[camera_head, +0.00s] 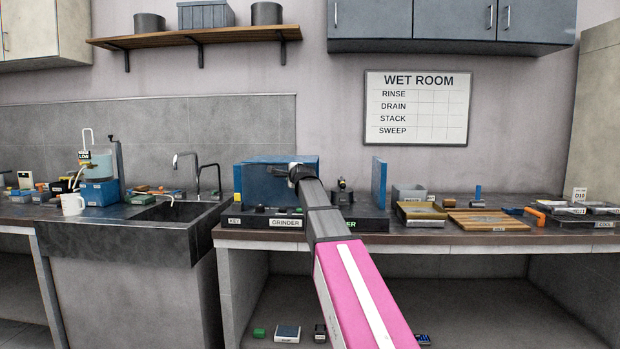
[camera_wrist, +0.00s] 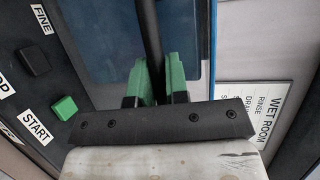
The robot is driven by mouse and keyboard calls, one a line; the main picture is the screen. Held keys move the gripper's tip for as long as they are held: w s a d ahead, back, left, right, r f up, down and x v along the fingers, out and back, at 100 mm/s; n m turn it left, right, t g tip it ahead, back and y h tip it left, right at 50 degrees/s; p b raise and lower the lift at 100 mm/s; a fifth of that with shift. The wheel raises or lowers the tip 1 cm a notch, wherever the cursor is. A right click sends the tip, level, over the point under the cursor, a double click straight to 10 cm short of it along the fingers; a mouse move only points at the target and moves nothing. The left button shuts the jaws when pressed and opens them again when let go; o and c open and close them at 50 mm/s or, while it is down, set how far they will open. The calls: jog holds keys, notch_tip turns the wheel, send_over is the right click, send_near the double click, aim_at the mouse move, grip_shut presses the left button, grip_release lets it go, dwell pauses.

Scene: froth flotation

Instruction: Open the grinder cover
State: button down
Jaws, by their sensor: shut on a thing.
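The grinder stands on the bench, with a dark base (camera_head: 285,222) labelled GRINDER. Its blue cover (camera_head: 262,178) shows as a broad panel left of my gripper (camera_head: 299,173). In the wrist view, my gripper's green fingers (camera_wrist: 155,80) are shut on a dark bar (camera_wrist: 149,25), which looks like the cover's handle. Behind the bar is a bluish pane (camera_wrist: 105,45) with a blue edge. My arm hides part of the grinder in the head view. I cannot tell how far the cover is open.
An upright blue panel (camera_head: 379,183) stands at the grinder's right. A green START button (camera_wrist: 64,108) and a black button (camera_wrist: 34,61) lie beside it in the wrist view. A tray (camera_head: 420,211) and a wooden board (camera_head: 490,221) are further right. The sink (camera_head: 180,211) is left.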

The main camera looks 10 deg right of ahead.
aim_at(283, 176)
jog(key=shift+w+a, duration=0.25)
jog(key=shift+a, duration=0.65)
jog(key=shift+w+a, duration=0.25)
jog(key=shift+a, duration=0.65)
jog(key=c, duration=1.1)
grip_release()
jog(key=v, duration=1)
jog(key=shift+s, duration=0.4)
